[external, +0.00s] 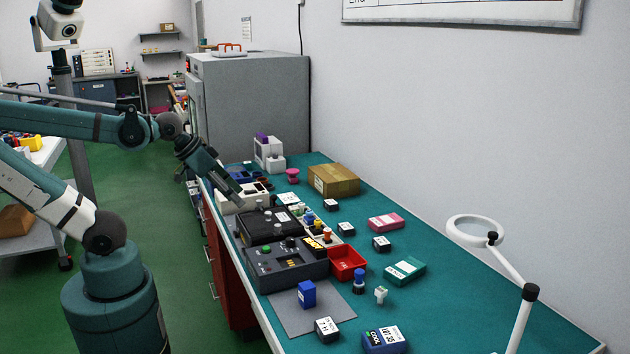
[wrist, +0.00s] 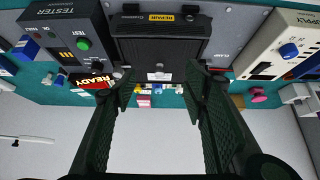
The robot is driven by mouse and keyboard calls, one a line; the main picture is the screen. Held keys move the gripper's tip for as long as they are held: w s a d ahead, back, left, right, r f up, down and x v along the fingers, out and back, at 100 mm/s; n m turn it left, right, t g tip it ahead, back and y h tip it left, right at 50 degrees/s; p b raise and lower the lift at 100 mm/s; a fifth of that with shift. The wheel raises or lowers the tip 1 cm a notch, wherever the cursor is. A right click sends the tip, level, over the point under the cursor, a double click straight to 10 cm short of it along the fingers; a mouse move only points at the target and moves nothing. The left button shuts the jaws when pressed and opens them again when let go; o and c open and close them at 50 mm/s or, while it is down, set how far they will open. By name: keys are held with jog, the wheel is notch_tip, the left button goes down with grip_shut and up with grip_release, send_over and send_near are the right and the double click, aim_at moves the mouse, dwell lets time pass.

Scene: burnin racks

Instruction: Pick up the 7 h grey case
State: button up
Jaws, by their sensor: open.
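A small dark grey case (external: 326,329) with a white label that seems to read 7 H sits at the bench's near front edge in the external view. It rests partly by the grey mat, near a blue block (external: 307,293). Other small dark cases with white labels stand further back: one (external: 381,243), another (external: 346,229) and a third (external: 331,204); their labels are too small to read. My gripper (external: 238,200) is open and empty over the far left of the bench, well away from the 7 H case. In the wrist view its open fingers (wrist: 160,88) point at a black box.
The black box (external: 268,225) and a tester (external: 285,264) stand along the front edge. A red bin (external: 347,262), green case (external: 405,272), pink case (external: 386,223), blue case (external: 384,340) and cardboard box (external: 333,180) lie around. A magnifier lamp (external: 515,320) rises at right.

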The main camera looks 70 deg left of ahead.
jog(key=w+d+r+m+g+h+p, duration=0.1)
jog(key=w+d+r+m+h+p, duration=0.15)
jog(key=w+d+m, duration=0.55)
jog(key=m+g+h+p, duration=0.2)
jog(key=m+g+p, duration=0.4)
jog(key=m, duration=0.4)
send_near(326, 329)
jog(key=w, duration=0.1)
jog(key=shift+w+a+f, duration=0.1)
jog(key=shift+a+f, duration=0.2)
jog(key=shift+f, duration=0.05)
jog(key=shift+f, duration=0.1)
jog(key=shift+x, duration=1.2)
